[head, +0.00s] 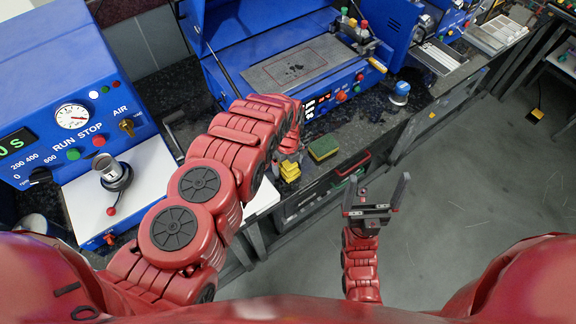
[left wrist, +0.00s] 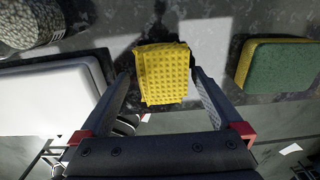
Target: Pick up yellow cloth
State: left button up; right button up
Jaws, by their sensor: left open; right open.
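The yellow cloth (left wrist: 162,70) is a folded, waffle-textured piece on the dark speckled counter, seen in the left wrist view. It also shows in the head view (head: 290,171), beside the end of my left arm. My left gripper (left wrist: 161,77) is open, with one finger on each side of the cloth; I cannot tell whether either finger touches it. In the head view the left gripper is mostly hidden behind its own arm. My right gripper (head: 376,200) is open and empty, pointing up over the floor in front of the counter.
A green and yellow sponge (head: 323,148) lies to the right of the cloth. A white board (left wrist: 50,95) is to the left in the wrist view. Blue machines (head: 310,65) stand behind on the counter (head: 340,128).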

pick_arm(q)
jog(key=shift+f, duration=0.35)
jog(key=c, duration=1.4)
jog(key=shift+r, duration=0.15)
jog(key=shift+c, duration=0.2)
